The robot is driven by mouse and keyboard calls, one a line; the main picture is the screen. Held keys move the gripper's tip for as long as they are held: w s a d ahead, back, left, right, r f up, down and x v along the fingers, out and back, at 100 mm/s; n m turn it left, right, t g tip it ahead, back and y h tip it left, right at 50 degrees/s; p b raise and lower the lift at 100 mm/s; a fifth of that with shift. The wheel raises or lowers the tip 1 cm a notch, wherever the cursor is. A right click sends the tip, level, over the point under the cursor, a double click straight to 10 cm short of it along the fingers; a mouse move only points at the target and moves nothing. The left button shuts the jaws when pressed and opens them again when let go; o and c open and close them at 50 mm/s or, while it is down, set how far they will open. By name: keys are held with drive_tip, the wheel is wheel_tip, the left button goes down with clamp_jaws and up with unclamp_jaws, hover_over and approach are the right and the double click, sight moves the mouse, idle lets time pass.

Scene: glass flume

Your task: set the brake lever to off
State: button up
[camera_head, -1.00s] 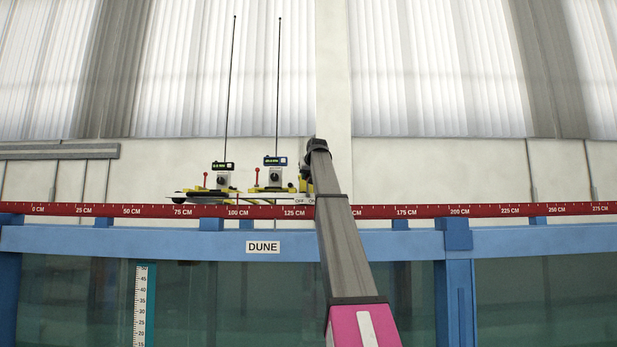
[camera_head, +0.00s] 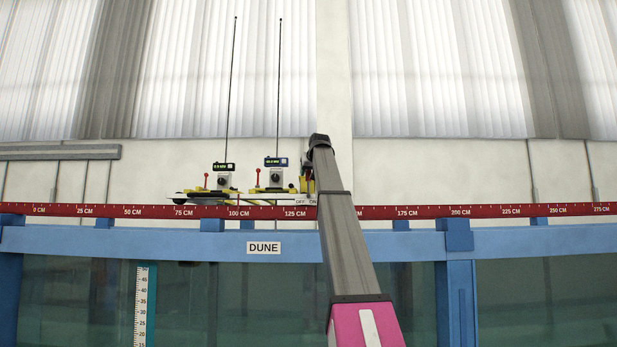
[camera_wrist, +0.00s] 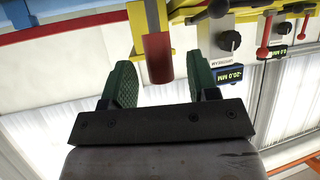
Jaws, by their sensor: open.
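In the wrist view, which looks upside down, a lever with a thick red grip (camera_wrist: 157,58) on a pale stem stands at a yellow frame; it appears to be the brake lever. My gripper (camera_wrist: 159,68) is open, with one green-padded finger on each side of the red grip. Gaps show on both sides in the picture; contact is not visible. In the head view, OFF and ON labels (camera_head: 306,201) show on a white plate beside my arm. My arm largely hides the lever and my gripper there.
Two instrument carriages with black knobs, displays and small red levers (camera_head: 257,175) (camera_head: 206,180) stand left of my arm; their tall thin rods rise above. One display (camera_wrist: 229,77) lies close to my right finger in the wrist view. The red scale rail (camera_head: 100,210) and blue flume frame (camera_head: 150,240) run across in front.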

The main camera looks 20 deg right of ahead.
drive_tip(key=v, duration=0.8)
